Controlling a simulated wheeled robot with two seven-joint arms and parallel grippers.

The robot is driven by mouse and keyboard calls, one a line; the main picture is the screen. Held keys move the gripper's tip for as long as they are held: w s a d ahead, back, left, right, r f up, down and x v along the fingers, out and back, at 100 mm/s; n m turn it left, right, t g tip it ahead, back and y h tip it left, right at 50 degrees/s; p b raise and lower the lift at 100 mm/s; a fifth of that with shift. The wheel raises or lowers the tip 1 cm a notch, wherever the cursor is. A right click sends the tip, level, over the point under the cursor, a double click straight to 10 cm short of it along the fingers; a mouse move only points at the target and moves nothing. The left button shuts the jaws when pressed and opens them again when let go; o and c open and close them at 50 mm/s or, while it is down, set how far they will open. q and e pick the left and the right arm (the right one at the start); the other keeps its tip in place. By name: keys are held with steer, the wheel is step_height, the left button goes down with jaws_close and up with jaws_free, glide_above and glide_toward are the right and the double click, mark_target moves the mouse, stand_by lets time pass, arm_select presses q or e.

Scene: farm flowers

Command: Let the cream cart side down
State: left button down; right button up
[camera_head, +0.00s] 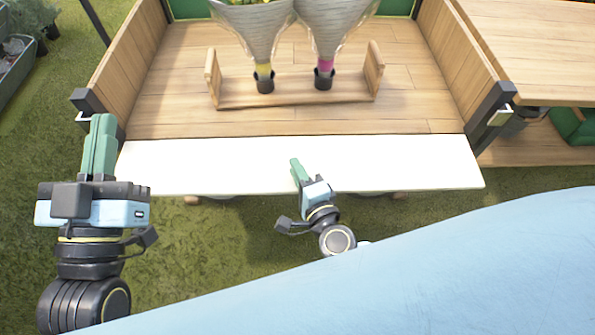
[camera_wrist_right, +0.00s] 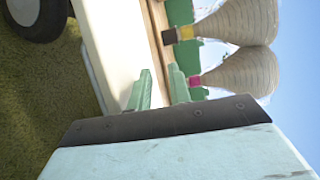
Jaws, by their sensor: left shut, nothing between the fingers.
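The cream cart side (camera_head: 230,165) is folded outward from the front edge of the wooden cart bed (camera_head: 180,120), as a pale flap about level with it. Its exact tilt is hard to tell. My right gripper (camera_head: 296,168) is over the middle of the flap's near part. In the right wrist view its two green fingers (camera_wrist_right: 160,88) stand apart with nothing seen held between them. The cream side (camera_wrist_right: 115,40) lies behind them; I cannot tell whether they touch it. My left gripper (camera_head: 103,125) is shut and empty, left of the flap's left end.
A wooden holder (camera_head: 300,97) on the bed carries two wrapped bouquets (camera_head: 255,30), (camera_head: 330,30). Dark corner posts with latches (camera_head: 500,105) stand at both ends. A wooden table (camera_head: 540,50) is at the right. Grass (camera_head: 200,270) lies open in front.

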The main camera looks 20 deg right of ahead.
jaws_close()
steer(key=shift+c, duration=1.8)
jaws_free()
steer(key=o, duration=0.4)
steer(key=shift+c, duration=0.2)
